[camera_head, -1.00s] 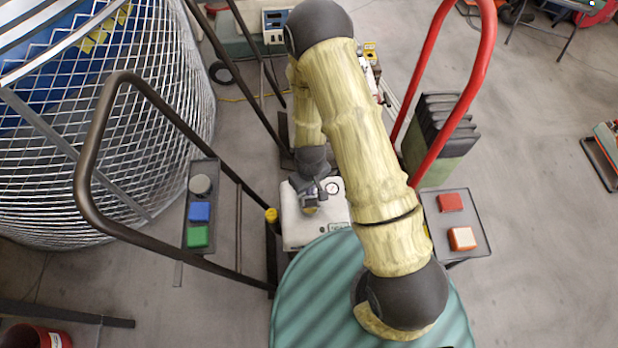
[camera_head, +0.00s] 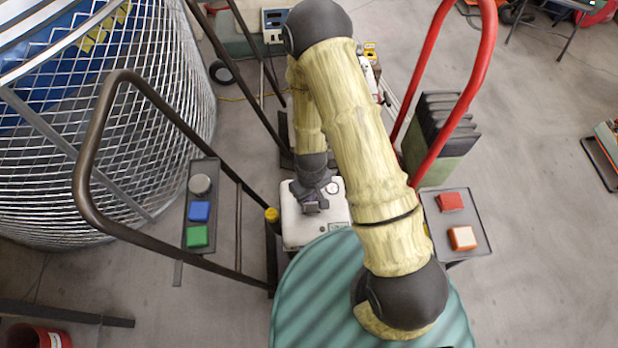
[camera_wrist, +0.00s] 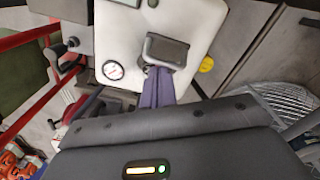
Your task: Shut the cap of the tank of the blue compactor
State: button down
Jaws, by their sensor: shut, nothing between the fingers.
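A white tank (camera_head: 297,233) with a round gauge (camera_head: 333,187) stands near the middle of the head view. It fills the upper part of the wrist view (camera_wrist: 120,30), with the gauge (camera_wrist: 113,70) left of centre. A dark grey cap (camera_wrist: 168,50) in a lighter grey frame lies about flat against the tank; I cannot tell whether it is fully shut. My gripper (camera_wrist: 158,70) is shut and empty, its fingertips at the cap's near edge, seemingly touching. In the head view my gripper (camera_head: 314,196) is over the tank and partly hides the cap (camera_head: 312,208). The compactor's blue is not clearly visible.
A bronze rail handle (camera_head: 88,150) with a button panel (camera_head: 200,212) stands left of the tank, a yellow knob (camera_head: 272,215) beside it. A wire cage (camera_head: 150,110) fills the upper left.

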jog(key=shift+s+f+b, duration=0.25)
jog(key=shift+s, duration=0.45)
jog(key=shift+s+f+b, duration=0.2)
jog(key=shift+s, duration=0.45)
notch_tip(320, 180, up, 8)
jog(key=p, duration=0.6)
jog(key=shift+p, duration=0.35)
jog(key=shift+r, duration=0.1)
dwell(0.3)
jog(key=w+d+r+m+t+p, duration=0.1)
jog(key=w+d+r, duration=0.1)
jog(key=r, duration=0.6)
jog(key=w+d+r+m+p, duration=0.1)
jog(key=w+d+r, duration=0.1)
jog(key=r, duration=0.5)
jog(key=s+d+r+m+p, duration=0.1)
jog(key=s+d+r+m, duration=0.1)
jog(key=r, duration=0.6)
jog(key=s+d+r+m+t+p, duration=0.1)
jog(key=s+d+r+m, duration=0.1)
jog(key=d+r, duration=0.3)
notch_tip(320, 180, up, 4)
jog(key=shift+s+f+t, duration=0.15)
jog(key=shift+s+t, duration=0.15)
jog(key=shift+s, duration=0.1)
